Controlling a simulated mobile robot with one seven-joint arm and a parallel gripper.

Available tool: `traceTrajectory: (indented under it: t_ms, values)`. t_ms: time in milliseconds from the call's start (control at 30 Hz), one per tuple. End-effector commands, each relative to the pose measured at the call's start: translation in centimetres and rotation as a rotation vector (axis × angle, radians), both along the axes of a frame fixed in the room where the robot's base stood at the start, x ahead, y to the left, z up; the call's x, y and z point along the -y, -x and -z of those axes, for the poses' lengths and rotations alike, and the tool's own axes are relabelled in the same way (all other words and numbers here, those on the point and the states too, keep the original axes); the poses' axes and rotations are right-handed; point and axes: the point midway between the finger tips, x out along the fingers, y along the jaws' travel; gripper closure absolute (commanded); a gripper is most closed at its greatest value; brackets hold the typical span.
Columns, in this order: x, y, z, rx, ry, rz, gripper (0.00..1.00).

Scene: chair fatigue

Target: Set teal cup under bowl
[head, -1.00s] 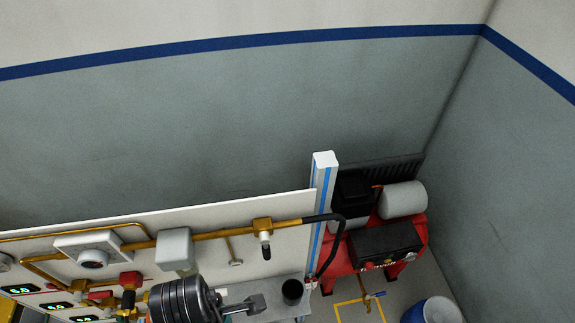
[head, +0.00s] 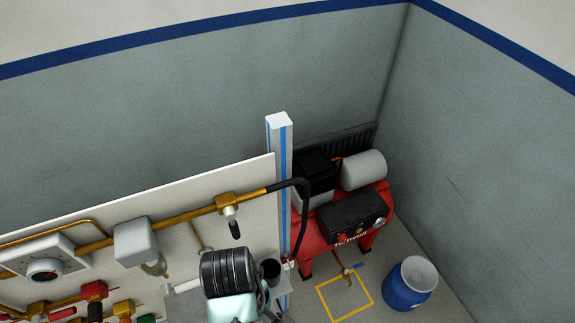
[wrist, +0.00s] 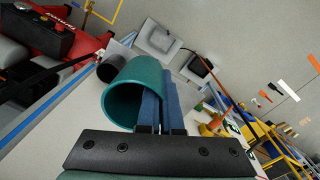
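In the wrist view the teal cup (wrist: 124,98) is tilted, with its open mouth toward the camera. My gripper (wrist: 163,98) has its two blue fingers close together at the cup's right wall and appears shut on it. The fingertips are partly hidden by the cup. My arm's dark ribbed joint is right of the bowl. I cannot make out the teal cup or fingertips in the head view.
A dark cylindrical cup (head: 271,269) stands on the grey bench by the blue-striped post (head: 280,180). Brass pipes and valves run along the white panel (head: 180,190).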

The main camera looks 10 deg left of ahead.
Motion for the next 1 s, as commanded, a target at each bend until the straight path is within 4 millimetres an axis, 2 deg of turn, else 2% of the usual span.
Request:
traceTrajectory:
  t_ms: [33, 200, 400, 533, 767, 867, 1000]
  values:
    - [1.4, -1.1, 1.5, 0.001, 0.0, 0.138, 1.0]
    - [5.5, -3.4, 3.7, 0.004, 0.001, 0.571, 1.0]
    - [9.0, -4.8, 5.2, 0.006, 0.003, 0.912, 1.0]
    - [9.9, -5.1, 5.5, 0.006, 0.003, 1.01, 1.0]
    - [10.2, -5.1, 5.6, 0.006, 0.004, 1.037, 1.0]
    - [10.2, -4.8, 7.5, -0.001, 0.008, 1.035, 1.0]
    - [10.1, -3.7, 12.9, -0.004, 0.012, 1.033, 1.0]
